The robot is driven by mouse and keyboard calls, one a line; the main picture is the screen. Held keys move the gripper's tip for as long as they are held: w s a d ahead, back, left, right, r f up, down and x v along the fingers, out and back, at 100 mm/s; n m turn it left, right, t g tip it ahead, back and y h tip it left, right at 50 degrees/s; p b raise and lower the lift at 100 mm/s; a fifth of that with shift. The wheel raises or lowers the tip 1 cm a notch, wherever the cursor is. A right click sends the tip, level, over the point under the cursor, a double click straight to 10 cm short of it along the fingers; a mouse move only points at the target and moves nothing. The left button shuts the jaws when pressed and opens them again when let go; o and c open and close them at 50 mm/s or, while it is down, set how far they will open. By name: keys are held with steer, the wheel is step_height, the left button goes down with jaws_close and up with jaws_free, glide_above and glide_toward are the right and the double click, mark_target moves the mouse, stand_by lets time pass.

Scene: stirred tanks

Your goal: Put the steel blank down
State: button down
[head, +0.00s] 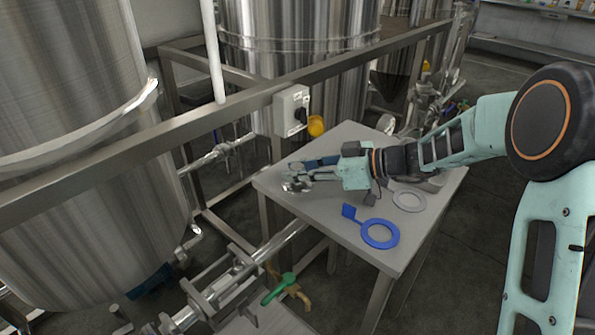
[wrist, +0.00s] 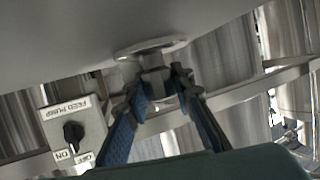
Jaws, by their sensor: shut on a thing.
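The steel blank (head: 291,187) is a small, shiny metal disc at the left part of the grey table (head: 327,216) in the head view. In the wrist view the steel blank (wrist: 150,47) shows as a round plate with a short grip part. My gripper (head: 302,174) reaches in from the right, low over the table. In the wrist view my gripper (wrist: 160,84) has its blue-padded fingers shut on the blank's grip part. The blank is at or just above the table top; I cannot tell whether it touches.
A blue ring with a tab (head: 380,234) and a pale grey ring (head: 409,201) lie on the table to the right. A feed pump switch box (head: 291,110) is on the rail behind. Steel tanks (head: 85,130) stand left and behind. The table's front-left corner is bare.

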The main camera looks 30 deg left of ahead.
steer(key=c, duration=1.7)
jaws_free()
steer(key=shift+o, duration=0.2)
steer(key=shift+r, duration=0.1)
steer(key=shift+r+p, duration=0.15)
steer(key=shift+p, duration=0.3)
steer(key=v, duration=1.2)
steer(key=shift+w, duration=0.1)
